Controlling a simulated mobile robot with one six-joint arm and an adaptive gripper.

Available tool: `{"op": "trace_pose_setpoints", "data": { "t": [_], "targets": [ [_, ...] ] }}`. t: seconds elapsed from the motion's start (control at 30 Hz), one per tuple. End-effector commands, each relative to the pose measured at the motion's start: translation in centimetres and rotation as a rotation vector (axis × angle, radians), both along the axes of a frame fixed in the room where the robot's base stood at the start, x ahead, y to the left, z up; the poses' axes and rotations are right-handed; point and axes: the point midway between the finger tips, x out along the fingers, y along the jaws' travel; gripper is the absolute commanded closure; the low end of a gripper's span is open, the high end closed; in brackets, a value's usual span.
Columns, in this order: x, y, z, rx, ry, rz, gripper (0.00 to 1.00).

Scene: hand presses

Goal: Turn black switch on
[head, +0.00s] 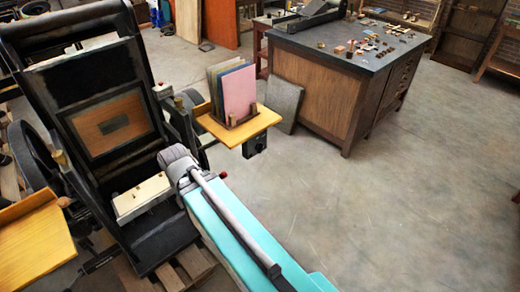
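A small black box (254,145) hangs under the front edge of the wooden side shelf (255,127) of the big black press (100,75). It may be the black switch; its face is too small to tell whether it is on or off. What seems to be my own arm, teal and grey, runs up from the bottom of the head view to beside the press, left of and below the box. My gripper is not visible.
Coloured sheets (238,92) stand in a rack on the shelf. A grey panel (284,105) leans against the wooden cabinet (315,97) behind. Another yellow wooden board (35,245) is at the lower left. The concrete floor (420,200) at right is clear.

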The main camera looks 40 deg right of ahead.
Motion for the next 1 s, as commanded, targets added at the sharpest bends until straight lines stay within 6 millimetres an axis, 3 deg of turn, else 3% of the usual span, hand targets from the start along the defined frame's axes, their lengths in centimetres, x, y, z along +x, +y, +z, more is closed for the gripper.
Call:
{"op": "trace_pose_setpoints", "data": {
  "t": [0.37, 0.67, 1.0],
  "targets": [
    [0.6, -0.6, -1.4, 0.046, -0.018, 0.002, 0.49],
    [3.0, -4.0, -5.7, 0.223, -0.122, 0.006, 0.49],
    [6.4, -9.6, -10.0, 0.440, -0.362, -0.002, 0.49]
  ]
}}
